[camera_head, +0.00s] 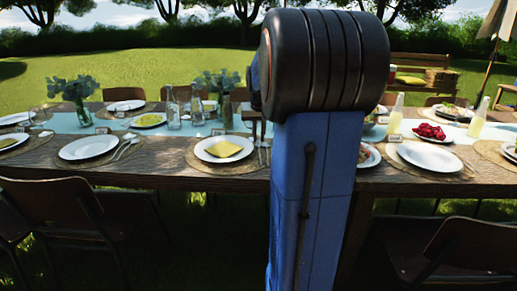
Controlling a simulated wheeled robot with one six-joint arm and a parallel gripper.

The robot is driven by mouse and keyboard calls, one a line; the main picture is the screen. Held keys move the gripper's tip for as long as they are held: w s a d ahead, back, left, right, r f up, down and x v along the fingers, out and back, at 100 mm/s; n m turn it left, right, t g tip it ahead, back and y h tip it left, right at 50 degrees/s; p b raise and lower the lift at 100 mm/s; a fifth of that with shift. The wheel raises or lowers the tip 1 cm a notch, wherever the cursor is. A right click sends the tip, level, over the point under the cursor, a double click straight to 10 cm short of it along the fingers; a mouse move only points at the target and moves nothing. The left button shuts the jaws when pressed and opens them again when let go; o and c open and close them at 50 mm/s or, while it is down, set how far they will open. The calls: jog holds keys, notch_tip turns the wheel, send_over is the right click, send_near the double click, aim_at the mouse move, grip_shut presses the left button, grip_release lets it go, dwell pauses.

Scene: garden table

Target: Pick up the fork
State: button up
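Slim silver cutlery (125,149) lies right of the white plate (88,147) at the left place setting. The pieces are too small to tell for certain which is a fork. My arm rises in front of the table and hides part of the table behind it. My gripper is not visible; no fingers can be made out.
The long wooden table (175,180) carries plates, bottles, a vase of leaves (77,97) and a plate of red fruit (431,132). Dark chairs (55,213) and (470,245) stand at its near side. Open grass lies between them.

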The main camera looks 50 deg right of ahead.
aim_at(259, 148)
jog(key=x, duration=0.4)
jog(key=shift+s+f, duration=0.2)
jog(key=shift+f, duration=0.3)
grip_shut()
